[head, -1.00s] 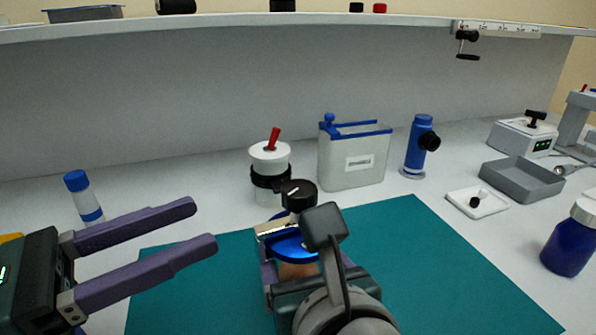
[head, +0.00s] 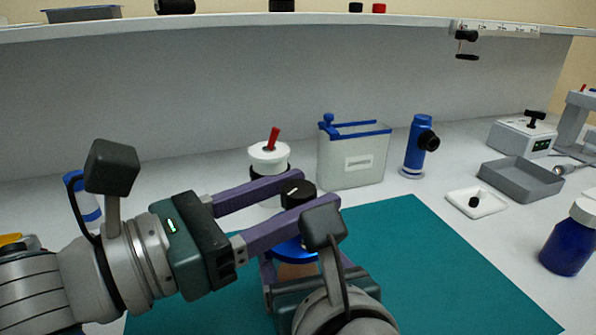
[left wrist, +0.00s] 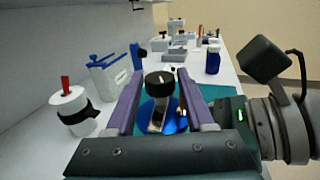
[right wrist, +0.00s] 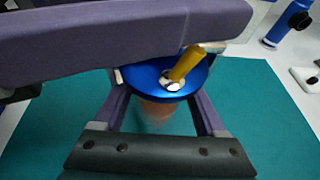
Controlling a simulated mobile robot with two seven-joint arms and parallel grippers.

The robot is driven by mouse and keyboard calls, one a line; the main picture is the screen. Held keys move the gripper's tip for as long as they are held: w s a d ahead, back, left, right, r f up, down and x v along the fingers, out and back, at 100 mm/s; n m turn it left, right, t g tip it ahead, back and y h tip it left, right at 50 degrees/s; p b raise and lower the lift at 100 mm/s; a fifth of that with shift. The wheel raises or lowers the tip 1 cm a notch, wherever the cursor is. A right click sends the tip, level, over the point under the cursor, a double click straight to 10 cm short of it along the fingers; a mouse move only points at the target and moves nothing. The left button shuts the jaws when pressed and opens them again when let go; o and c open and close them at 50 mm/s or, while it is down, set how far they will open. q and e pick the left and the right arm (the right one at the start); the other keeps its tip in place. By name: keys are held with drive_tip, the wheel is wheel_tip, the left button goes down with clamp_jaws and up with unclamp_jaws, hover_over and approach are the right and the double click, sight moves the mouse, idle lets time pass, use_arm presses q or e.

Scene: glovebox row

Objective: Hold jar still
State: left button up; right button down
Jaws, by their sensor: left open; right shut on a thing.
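The jar (right wrist: 155,112) has a brownish body under a round blue top (right wrist: 160,80). It stands over the teal mat, and the right wrist view shows it between the fingers of my right gripper (right wrist: 157,100), which is shut on it. A brass-coloured stem (right wrist: 186,64) rises from the blue top. A black knob (head: 297,193) sits above it. My left gripper (head: 316,190) is open, with its purple fingers on either side of the knob. In the left wrist view the knob (left wrist: 160,84) shows gaps to both fingers. My left fingers and right wrist hide part of the jar in the head view.
A white jar with a red handle (head: 268,156) and a blue-rimmed container (head: 352,162) stand behind. A blue scope-like object (head: 416,150), a grey tray (head: 521,179) and a dark blue bottle (head: 567,247) are to the right. The teal mat's right part (head: 430,270) is clear.

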use_arm(q)
drive_tip(key=shift+w+d, duration=0.15)
clamp_jaws()
idle(0.4)
